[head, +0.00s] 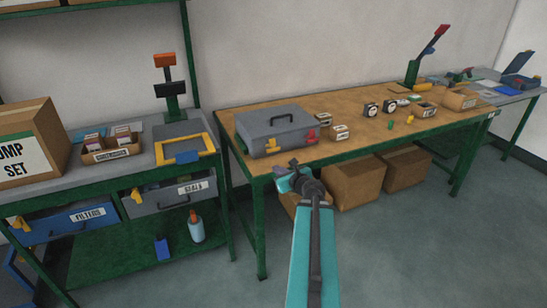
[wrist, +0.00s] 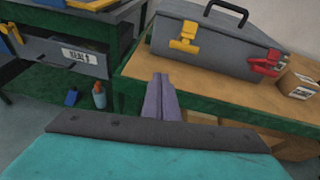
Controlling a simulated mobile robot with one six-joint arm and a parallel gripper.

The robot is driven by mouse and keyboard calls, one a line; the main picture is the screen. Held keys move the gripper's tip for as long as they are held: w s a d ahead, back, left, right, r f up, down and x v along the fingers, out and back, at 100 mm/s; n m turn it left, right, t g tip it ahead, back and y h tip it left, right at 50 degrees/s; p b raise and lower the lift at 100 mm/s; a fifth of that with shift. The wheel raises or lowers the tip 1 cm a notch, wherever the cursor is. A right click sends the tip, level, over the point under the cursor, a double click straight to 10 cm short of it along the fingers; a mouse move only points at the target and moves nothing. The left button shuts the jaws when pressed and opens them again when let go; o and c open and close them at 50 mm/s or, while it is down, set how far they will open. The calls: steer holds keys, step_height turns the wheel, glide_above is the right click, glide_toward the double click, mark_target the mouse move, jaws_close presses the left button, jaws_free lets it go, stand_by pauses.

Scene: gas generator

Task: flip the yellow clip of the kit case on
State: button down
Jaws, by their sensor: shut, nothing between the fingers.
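The kit case (head: 280,122) is a grey box with a dark handle, its lid down, at the left end of the wooden workbench. It also shows in the wrist view (wrist: 225,62). Its yellow clip (wrist: 186,38) is on the front face, left of a red clip (wrist: 266,63). The yellow clip shows small in the head view (head: 271,144); I cannot tell whether it is latched. My gripper (wrist: 159,84) is shut and empty, in front of the bench edge and below the yellow clip, apart from it. In the head view my gripper (head: 293,163) is just before the case.
Small labelled boxes (head: 339,132) stand right of the case on the workbench (head: 350,110). A green-framed cart (head: 185,150) with drawers stands to the left. Cardboard boxes (head: 357,184) sit under the bench. The floor at right front is clear.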

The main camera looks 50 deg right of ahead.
mark_target(271, 145)
steer(key=shift+m+h, duration=0.5)
steer(key=shift+m, duration=0.3)
steer(key=d+r, duration=0.1)
steer(key=s, duration=0.1)
steer(key=d+r, duration=0.1)
steer(key=shift+s+d+r, duration=0.25)
steer(key=shift+d+r, duration=0.05)
steer(key=shift+d, duration=0.05)
steer(key=shift+w+f+b, duration=0.15)
steer(key=shift+w+b, duration=0.05)
steer(key=shift+b, duration=0.2)
steer(key=shift+b+x, duration=1.6)
steer(key=shift+x, duration=3.2)
